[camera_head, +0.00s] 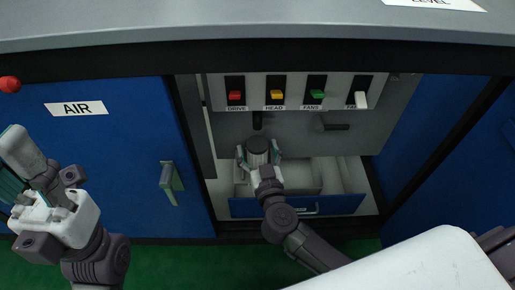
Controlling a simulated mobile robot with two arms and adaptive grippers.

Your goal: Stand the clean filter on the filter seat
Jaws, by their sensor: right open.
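A cylinder with a dark round top and a lighter body (258,146), which looks like the filter, stands upright inside the open cabinet bay. My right gripper (258,155) is open, with one finger on either side of the cylinder. The gripper hides the cylinder's lower part and whatever is under it, so I cannot tell whether it rests on the filter seat. My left gripper (17,165) is at the far left, in front of the blue AIR door and away from the bay. Its fingers are seen at an angle, and I cannot tell how far apart they are.
An open blue drawer (340,204) with pale compartments lies at the bay's bottom. Above are several coloured switches on a panel (290,90). A dark stub (257,121) and a dark lever (335,127) project from the back wall. The AIR door (110,140) has a handle (171,180).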

